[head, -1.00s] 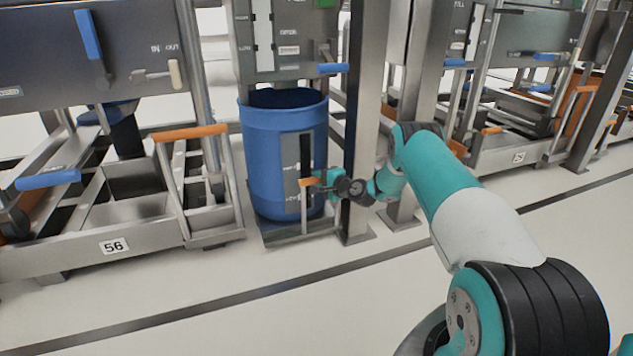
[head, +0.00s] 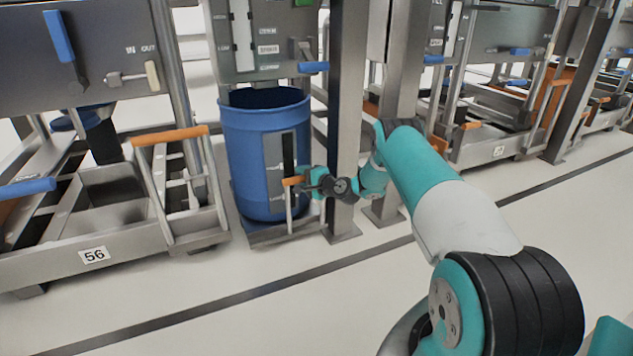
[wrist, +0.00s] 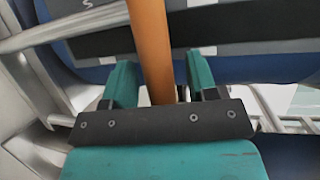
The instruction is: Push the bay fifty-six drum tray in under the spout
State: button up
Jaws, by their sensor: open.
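The blue drum (head: 240,170) stands upright on a low grey metal tray (head: 275,234), with its open mouth just below a grey control panel. An upright post with an orange grip (head: 293,181) rises from the tray's front, before the drum's dark sight strip. My gripper (head: 306,181) is at this orange grip, right of it in the head view. In the wrist view, the orange grip (wrist: 152,50) runs between the two teal fingers (wrist: 160,85), which stand open on both sides of it. The spout cannot be made out.
The 56 plate (head: 94,255) is on a metal frame with an orange handle (head: 170,135) left of the drum. A steel column (head: 347,110) stands close right of the tray. A dark line (head: 240,295) crosses the clear floor in front.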

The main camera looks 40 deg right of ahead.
jog(key=p+v, duration=0.8)
jog(key=v, duration=0.8)
jog(key=shift+s, duration=0.4)
jog(key=shift+r, duration=0.1)
jog(key=shift+r, duration=0.1)
